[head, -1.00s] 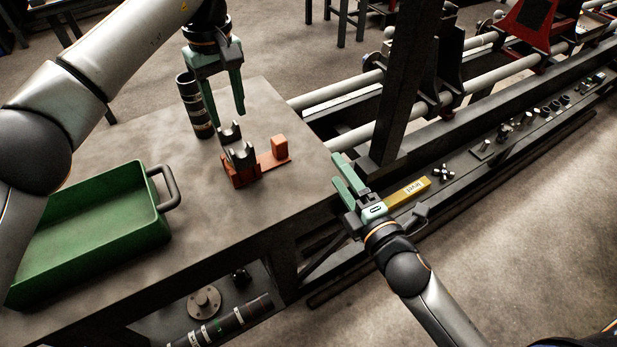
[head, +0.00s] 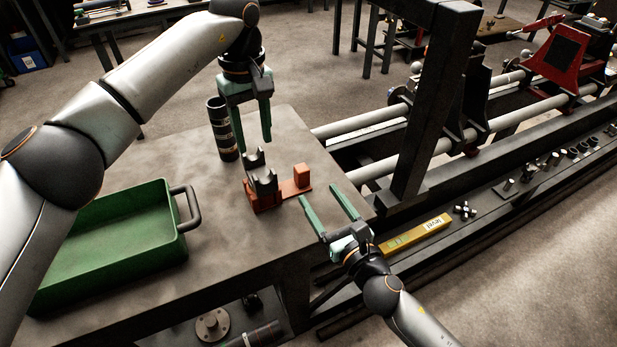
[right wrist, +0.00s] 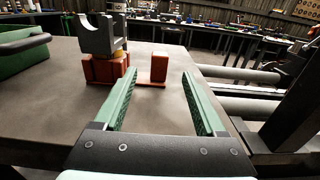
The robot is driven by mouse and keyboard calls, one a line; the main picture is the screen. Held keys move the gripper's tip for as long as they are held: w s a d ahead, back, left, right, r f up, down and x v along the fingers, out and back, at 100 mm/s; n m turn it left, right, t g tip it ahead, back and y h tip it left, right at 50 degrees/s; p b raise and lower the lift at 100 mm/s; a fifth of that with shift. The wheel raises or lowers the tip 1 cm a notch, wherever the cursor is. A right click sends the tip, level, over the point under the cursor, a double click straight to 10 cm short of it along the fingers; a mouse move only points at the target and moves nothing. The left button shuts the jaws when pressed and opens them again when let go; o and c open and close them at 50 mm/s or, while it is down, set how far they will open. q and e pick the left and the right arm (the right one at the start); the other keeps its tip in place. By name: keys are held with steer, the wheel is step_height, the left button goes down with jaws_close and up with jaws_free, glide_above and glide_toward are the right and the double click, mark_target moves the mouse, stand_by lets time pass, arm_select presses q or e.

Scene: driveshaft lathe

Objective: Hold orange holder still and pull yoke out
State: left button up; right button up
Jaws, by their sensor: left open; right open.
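The orange holder (head: 294,188) sits on the grey table, with an upright orange block at its right end. The grey metal yoke (head: 262,180) sits in the holder's left part, its forked arms pointing up. My left gripper (head: 252,140) is open and points down just above and behind the yoke, apart from it. My right gripper (head: 330,197) is open and empty, right of the holder, fingers pointing toward it. In the right wrist view the holder's block (right wrist: 159,67) shows ahead between the fingertips, and the yoke (right wrist: 97,36) stands to the left.
A green tray (head: 185,236) with a handle stands at the table's left. A dark cylinder (head: 222,130) stands behind the yoke, close to my left gripper. A dark post (head: 425,110) and lathe rails rise at the right. A yellow level (head: 415,235) lies below the table edge.

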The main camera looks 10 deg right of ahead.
mark_target(305, 175)
steer(key=x, duration=1)
steer(key=shift+c, duration=0.2)
jaws_close()
steer(key=shift+s+f, duration=0.1)
steer(key=shift+f, duration=0.15)
stand_by(1.1)
